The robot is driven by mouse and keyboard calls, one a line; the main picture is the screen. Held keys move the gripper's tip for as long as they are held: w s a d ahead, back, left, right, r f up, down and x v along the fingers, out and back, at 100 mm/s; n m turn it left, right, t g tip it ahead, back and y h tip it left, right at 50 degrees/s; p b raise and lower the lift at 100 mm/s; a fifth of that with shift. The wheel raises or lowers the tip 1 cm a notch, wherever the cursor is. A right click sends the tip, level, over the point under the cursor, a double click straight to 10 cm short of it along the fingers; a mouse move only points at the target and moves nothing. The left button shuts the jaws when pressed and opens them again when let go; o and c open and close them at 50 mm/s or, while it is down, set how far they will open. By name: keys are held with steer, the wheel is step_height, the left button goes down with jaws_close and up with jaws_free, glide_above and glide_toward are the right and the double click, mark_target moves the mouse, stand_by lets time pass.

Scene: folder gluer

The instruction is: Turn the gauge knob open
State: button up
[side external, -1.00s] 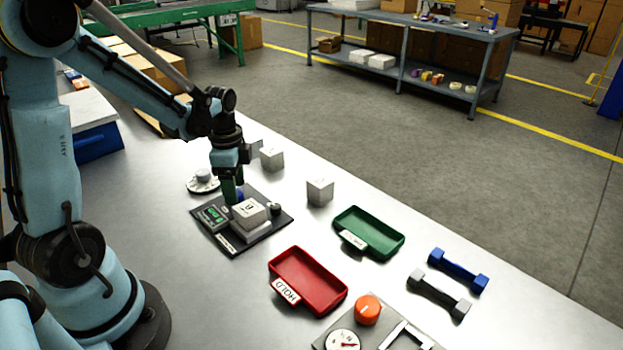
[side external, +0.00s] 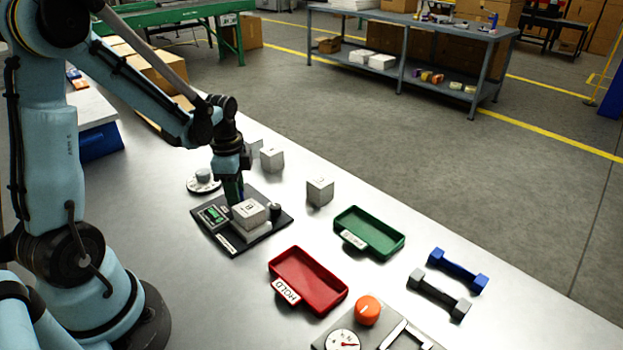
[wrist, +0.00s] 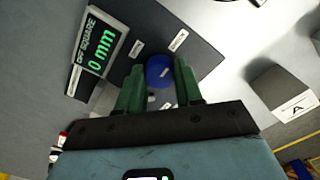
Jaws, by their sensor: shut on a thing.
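The gauge is a dark plate (side external: 222,240) on the table with a small green-lit display (side external: 213,214). In the wrist view the display (wrist: 97,54) reads "OFF SQUARE 0 mm". A round blue knob (wrist: 159,72) stands on the plate beside small white labels. My gripper (wrist: 159,80) points down at it, with its green fingers shut on the knob's two sides. In the side view my gripper (side external: 234,196) stands at the plate's far edge and mostly hides the knob. A white box marked B (side external: 249,212) sits on the gauge, close to the fingers.
A dark round post (side external: 275,210) stands at the plate's right corner. White boxes (side external: 320,191) stand behind. A green tray (side external: 370,233), a red HOLD tray (side external: 308,281), an orange knob (side external: 367,310) and two dumbbells (side external: 440,296) lie to the right. A white dial (side external: 203,181) is behind the plate.

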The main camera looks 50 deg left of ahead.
steer(key=shift+n, duration=0.4)
steer(key=n, duration=0.3)
steer(key=shift+n, duration=0.3)
steer(key=n, duration=0.4)
steer(key=shift+n, duration=0.3)
steer(key=n, duration=0.4)
steer(key=shift+n, duration=2.5)
steer(key=o, duration=1)
steer(key=shift+o, duration=0.2)
